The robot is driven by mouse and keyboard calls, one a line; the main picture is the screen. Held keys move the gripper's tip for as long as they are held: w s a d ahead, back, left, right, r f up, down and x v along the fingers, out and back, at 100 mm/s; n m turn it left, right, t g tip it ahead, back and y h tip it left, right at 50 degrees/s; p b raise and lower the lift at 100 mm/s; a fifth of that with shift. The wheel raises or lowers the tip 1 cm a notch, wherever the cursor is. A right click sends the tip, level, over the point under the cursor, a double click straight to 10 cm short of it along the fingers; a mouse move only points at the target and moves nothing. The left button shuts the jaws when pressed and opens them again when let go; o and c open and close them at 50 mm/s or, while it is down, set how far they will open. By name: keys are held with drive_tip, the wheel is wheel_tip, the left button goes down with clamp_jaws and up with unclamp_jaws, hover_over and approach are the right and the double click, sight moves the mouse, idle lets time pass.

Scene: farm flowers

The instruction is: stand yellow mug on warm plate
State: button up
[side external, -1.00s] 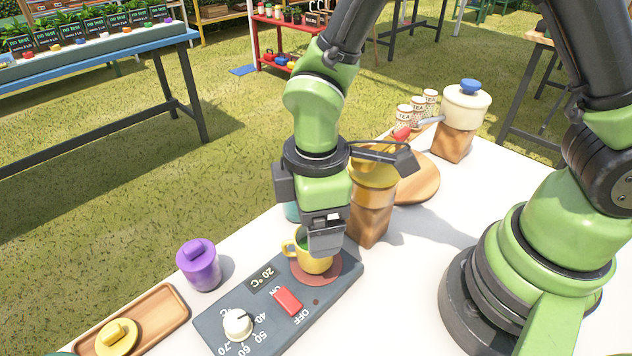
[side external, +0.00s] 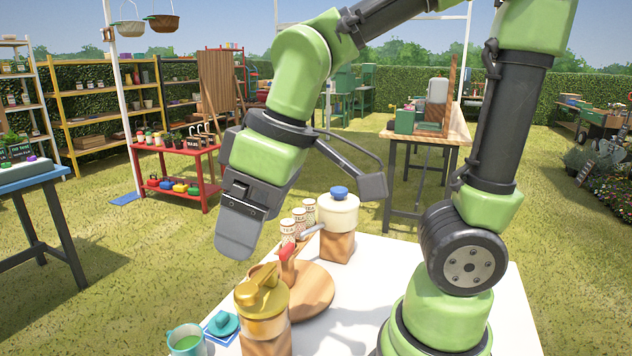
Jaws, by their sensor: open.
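The yellow mug and the warm plate are outside the picture now, below its lower edge. My gripper (side external: 238,235) hangs tilted in the air at the left of centre, high above the table's far-left side. Its jaws are seen from the side, so the gap between them hardly shows. It is open, and no mug shows at its fingertips.
A gold-lidded jar (side external: 262,303) stands on a wooden block at the bottom. A round wooden board (side external: 309,291), tea tins (side external: 299,220) and a white pot (side external: 338,214) stand behind.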

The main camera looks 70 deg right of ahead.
drive_tip(key=s+d+r+m+t, duration=0.3)
drive_tip(key=s+m, duration=0.3)
drive_tip(key=m, duration=0.1)
drive_tip(key=shift+d+r+t, duration=0.3)
drive_tip(key=shift+r, duration=0.05)
idle(0.7)
